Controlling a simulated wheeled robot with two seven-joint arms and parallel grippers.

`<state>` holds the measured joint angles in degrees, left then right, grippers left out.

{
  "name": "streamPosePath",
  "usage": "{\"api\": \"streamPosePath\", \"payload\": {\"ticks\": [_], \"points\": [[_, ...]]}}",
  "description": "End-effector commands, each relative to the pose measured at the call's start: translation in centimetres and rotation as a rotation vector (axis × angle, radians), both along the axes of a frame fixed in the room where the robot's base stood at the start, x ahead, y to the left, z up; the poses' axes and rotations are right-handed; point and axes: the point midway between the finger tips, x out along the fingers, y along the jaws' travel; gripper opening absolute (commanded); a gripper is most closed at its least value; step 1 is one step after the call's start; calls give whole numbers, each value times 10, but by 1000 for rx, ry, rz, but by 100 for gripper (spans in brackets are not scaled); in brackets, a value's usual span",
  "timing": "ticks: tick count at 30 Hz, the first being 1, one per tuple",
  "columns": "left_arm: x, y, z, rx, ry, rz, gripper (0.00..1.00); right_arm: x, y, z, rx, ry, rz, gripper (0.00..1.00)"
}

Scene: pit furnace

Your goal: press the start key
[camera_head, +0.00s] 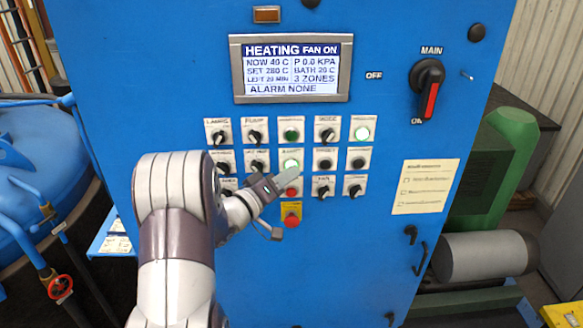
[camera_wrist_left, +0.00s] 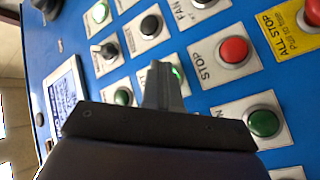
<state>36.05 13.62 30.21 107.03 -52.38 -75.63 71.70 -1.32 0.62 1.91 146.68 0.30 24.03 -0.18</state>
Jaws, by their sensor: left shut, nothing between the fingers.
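The start key (camera_head: 291,164) is a round green key, lit, on a white plate in the middle row of the blue panel. In the left wrist view its lit green edge (camera_wrist_left: 178,72) shows just past my fingertips, which hide most of it and its label. My left gripper (camera_head: 290,176) is shut and empty, its tips at the lower edge of the key in the head view. In the left wrist view the closed fingers (camera_wrist_left: 164,85) point at the key. I cannot tell whether they touch it. My right gripper is not in view.
The red stop key (camera_wrist_left: 233,50) sits directly below the start key, close to my fingers. A red all-stop button (camera_head: 292,221) on yellow is lower. The display (camera_head: 291,68) reads HEATING, FAN ON, ALARM NONE. The main switch (camera_head: 428,90) is to the right.

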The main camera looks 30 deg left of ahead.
Motion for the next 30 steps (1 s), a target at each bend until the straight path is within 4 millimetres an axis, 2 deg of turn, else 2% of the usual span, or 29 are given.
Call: {"api": "streamPosePath", "payload": {"ticks": [12, 21, 30], "points": [[-13, -8, 0, 0, 0, 1, 0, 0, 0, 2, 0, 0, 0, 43], [-15, -9, 0, 0, 0, 0, 0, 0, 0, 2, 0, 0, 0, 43], [-39, -24, 0, -1, 0, 0, 0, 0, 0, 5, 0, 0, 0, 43]]}}
